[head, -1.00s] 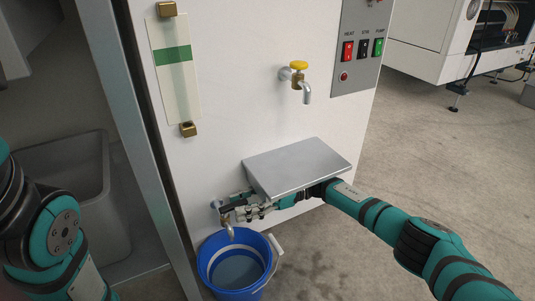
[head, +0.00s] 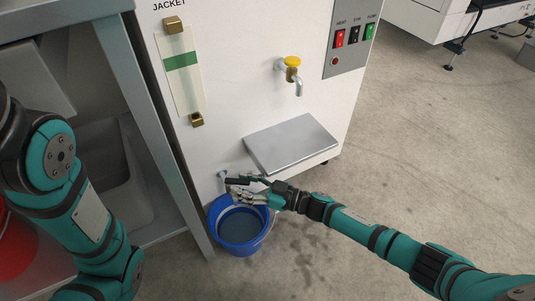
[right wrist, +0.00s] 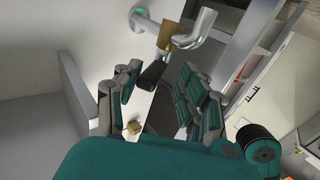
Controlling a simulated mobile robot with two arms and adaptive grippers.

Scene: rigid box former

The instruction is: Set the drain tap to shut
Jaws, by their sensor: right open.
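The drain tap sits low on the white machine's front. In the head view only its pipe end (head: 222,175) shows; my right gripper hides the rest. In the right wrist view I see its brass body (right wrist: 172,38), bent metal spout (right wrist: 200,26) and black lever (right wrist: 152,73). My right gripper (head: 236,188) is open at the tap, above the blue bucket. In the wrist view the lever lies in the gap between its fingers (right wrist: 161,76); I cannot tell whether they touch it. My left arm shows at the left, but its gripper is out of view.
A blue bucket (head: 212,222) stands on the floor below the tap. A metal shelf (head: 292,143) juts out above my right forearm. A yellow-handled tap (head: 292,63) and a switch panel (head: 352,45) are higher up. The floor to the right is clear.

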